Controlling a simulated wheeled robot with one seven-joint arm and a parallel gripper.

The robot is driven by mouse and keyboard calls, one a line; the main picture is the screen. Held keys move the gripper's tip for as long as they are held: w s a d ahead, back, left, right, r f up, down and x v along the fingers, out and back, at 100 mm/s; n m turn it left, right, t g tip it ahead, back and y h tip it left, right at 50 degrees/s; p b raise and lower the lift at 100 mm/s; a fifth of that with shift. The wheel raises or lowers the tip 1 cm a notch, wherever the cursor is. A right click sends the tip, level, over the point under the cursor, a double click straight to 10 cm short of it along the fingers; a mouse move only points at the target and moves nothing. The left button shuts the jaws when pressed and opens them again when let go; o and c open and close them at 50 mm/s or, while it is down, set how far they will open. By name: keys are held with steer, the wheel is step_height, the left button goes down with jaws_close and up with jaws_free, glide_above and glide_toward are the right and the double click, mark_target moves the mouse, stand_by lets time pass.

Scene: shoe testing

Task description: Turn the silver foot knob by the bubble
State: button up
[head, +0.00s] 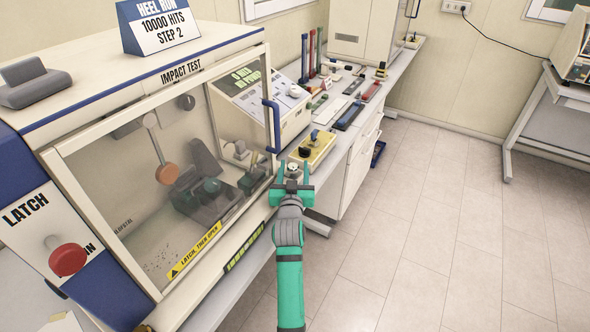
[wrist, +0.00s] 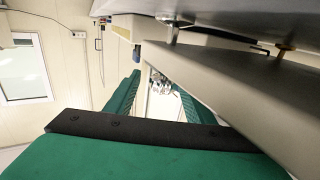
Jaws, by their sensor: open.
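My gripper (head: 293,180) is green and stands open beside the front right corner of the impact test machine (head: 180,70). A small round pale disc (head: 292,167), perhaps the bubble, shows just beyond the fingertips. In the wrist view the ridged green fingers (wrist: 160,95) are apart, with small silver parts (wrist: 160,80) visible beyond the gap; I cannot tell whether they are the foot knob. A silver stem with a flange (wrist: 172,21) shows under a grey panel at the top. In the head view the silver knob is not clearly visible.
A yellow box with a black knob (head: 316,150) stands on the bench just beyond my gripper. The machine's clear door with a blue handle (head: 271,125) is close on the left. The floor (head: 430,230) is open.

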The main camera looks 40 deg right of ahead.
steer(key=shift+s+a+f, duration=0.1)
steer(key=shift+s+a, duration=0.1)
steer(key=shift+a, duration=0.1)
steer(key=v, duration=1)
steer(key=shift+d, duration=0.1)
